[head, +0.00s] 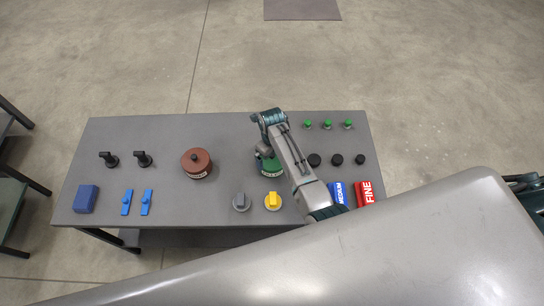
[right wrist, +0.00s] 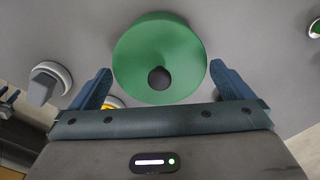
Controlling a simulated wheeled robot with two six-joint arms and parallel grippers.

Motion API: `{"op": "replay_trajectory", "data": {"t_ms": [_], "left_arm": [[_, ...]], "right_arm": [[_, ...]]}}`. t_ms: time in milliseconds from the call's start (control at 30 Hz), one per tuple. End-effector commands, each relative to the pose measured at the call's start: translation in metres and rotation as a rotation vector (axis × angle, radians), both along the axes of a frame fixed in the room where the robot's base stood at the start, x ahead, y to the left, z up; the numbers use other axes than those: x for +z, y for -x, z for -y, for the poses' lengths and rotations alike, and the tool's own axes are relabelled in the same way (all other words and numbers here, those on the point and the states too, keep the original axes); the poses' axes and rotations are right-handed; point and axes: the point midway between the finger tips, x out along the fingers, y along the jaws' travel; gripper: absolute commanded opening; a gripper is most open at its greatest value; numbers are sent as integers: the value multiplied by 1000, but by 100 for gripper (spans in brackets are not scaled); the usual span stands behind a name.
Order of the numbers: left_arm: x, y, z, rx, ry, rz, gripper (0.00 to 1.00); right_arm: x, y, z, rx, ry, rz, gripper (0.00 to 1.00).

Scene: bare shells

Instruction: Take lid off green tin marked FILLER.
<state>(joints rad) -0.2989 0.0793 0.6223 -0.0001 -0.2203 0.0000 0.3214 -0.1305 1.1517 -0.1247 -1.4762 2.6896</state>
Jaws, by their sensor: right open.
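The green tin (head: 271,167) stands on the grey table, partly hidden under my right arm in the head view. Its label is too small to read. In the right wrist view the tin's round green lid (right wrist: 160,50) with a dark knob (right wrist: 160,79) is seen from above. My right gripper (right wrist: 160,85) is open, with its blue fingers apart on either side of the lid's near edge and nothing between them held. In the head view the right gripper (head: 268,150) is over the tin, its fingertips mostly hidden. My left gripper is not in view.
A grey knob (head: 241,202) and yellow knob (head: 272,201) lie in front. Several black knobs (head: 337,159), green buttons (head: 327,124), a blue MEDIUM block (head: 339,194) and a red FINE block (head: 368,193) are at right.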

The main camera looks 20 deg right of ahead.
Motion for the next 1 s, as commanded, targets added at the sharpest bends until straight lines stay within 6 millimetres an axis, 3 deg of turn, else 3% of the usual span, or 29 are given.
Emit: {"op": "replay_trajectory", "data": {"t_ms": [100, 267, 667, 933, 1000], "left_arm": [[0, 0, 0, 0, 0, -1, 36], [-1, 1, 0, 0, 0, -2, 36], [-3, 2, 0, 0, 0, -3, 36], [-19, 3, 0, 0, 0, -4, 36], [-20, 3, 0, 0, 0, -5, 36]], "right_arm": [[0, 0, 0, 0, 0, 0, 100], [0, 0, 0, 0, 0, 0, 71], [3, 0, 0, 0, 0, 1, 71], [32, -1, -1, -1, -2, 6, 71], [33, 15, 4, -1, 0, -1, 71]]}}
